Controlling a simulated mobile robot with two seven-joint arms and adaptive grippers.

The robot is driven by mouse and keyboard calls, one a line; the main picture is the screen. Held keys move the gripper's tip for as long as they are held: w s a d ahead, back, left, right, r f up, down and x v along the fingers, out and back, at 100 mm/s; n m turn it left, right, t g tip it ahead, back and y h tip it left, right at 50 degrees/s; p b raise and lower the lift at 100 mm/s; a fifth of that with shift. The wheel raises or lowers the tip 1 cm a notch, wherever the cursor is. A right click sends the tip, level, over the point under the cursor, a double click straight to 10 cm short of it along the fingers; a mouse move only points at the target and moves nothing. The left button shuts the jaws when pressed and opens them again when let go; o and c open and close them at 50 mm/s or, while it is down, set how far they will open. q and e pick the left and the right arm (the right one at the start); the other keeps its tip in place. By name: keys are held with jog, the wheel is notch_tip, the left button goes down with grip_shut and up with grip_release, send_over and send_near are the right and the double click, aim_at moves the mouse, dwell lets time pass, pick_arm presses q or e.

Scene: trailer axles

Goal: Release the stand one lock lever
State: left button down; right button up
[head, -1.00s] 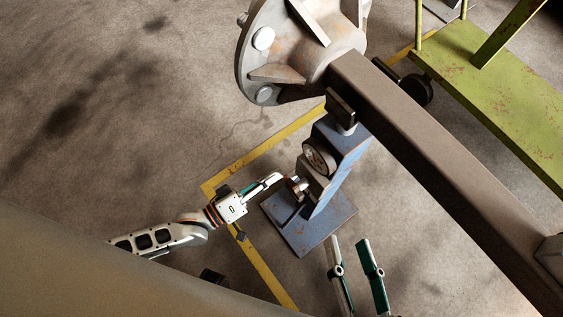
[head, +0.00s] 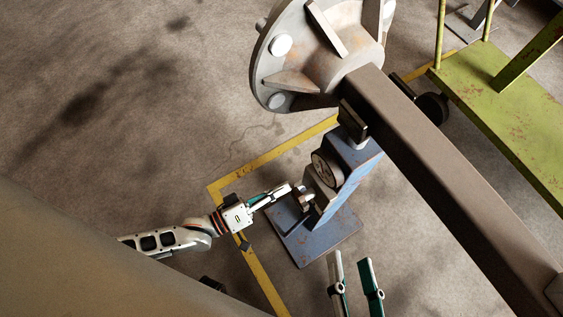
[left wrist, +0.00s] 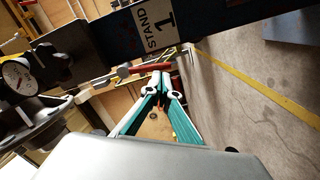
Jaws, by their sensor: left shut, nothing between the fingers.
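The stand one (head: 349,160) is a blue upright post on a blue base plate (head: 315,240), beneath the large axle beam. Its label "STAND 1" (left wrist: 154,28) shows in the left wrist view. A red lever (left wrist: 152,68), apparently the lock lever, lies just beyond my left fingertips there; whether they touch it is unclear. In the head view, my left gripper (head: 288,189) reaches from the left to the lever side of the post. It also shows in the left wrist view (left wrist: 161,76), shut and empty. My right gripper (head: 351,258) is open and empty near the bottom edge.
The brown axle beam (head: 450,190) runs diagonally over the stand, with a grey hub (head: 325,60) at its upper end. A round gauge (head: 327,168) sits on the stand. A green rusty platform (head: 500,95) stands at the right. Yellow floor tape (head: 285,150) passes behind the stand. Floor at left is clear.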

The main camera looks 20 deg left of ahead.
pick_arm(q)
notch_tip(320, 180, up, 10)
dwell(0.7)
dwell(0.5)
